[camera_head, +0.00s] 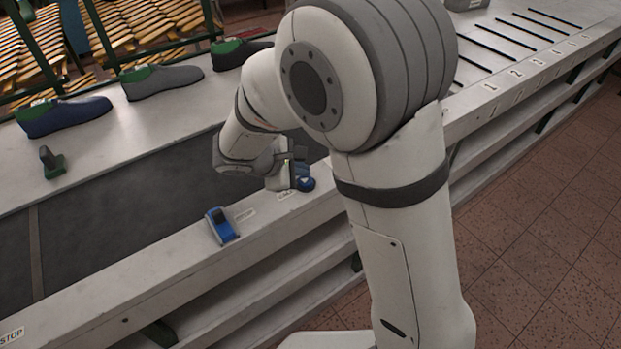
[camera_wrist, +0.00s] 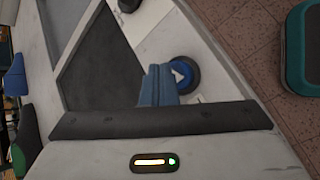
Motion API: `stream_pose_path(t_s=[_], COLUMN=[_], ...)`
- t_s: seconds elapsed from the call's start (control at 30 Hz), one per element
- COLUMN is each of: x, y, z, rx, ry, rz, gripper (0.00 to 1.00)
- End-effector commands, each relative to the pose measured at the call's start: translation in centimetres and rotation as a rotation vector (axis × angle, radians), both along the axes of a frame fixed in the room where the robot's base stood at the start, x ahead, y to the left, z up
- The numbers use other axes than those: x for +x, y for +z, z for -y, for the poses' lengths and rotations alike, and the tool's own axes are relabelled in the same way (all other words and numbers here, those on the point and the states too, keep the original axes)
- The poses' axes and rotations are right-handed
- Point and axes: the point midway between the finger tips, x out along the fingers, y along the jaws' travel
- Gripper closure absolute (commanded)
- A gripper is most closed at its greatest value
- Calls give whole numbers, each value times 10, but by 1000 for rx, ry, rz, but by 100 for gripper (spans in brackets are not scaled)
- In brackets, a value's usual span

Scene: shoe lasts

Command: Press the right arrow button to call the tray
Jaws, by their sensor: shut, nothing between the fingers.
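A round blue button (camera_head: 306,184) with a dark rim sits on the pale front ledge of the conveyor, partly hidden behind my gripper (camera_head: 286,180). In the wrist view the button (camera_wrist: 183,75) shows a white arrow mark, and its lower left part is covered by my fingers (camera_wrist: 158,84). My fingers are shut together with nothing between them. They are right beside or over the button's edge; I cannot tell whether they touch it. No tray is clear to me in either view.
A blue device (camera_head: 222,226) stands on the ledge left of the button. Several shoe lasts, one of them blue (camera_head: 65,117), line the far side of the dark belt (camera_head: 110,225). A STOP label (camera_head: 11,337) is at lower left. Numbered slots lie at upper right.

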Motion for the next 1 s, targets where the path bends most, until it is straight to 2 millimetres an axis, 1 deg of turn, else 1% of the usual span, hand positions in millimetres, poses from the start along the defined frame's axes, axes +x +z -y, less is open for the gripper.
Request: stream_pose_path(t_s=[0.33,0.67,1.0], x=[-2,-2,-2], y=[-9,-8,-12], z=[0,0,0], rx=[0,0,0], ry=[0,0,0], rz=[0,0,0], gripper=[100,100,100])
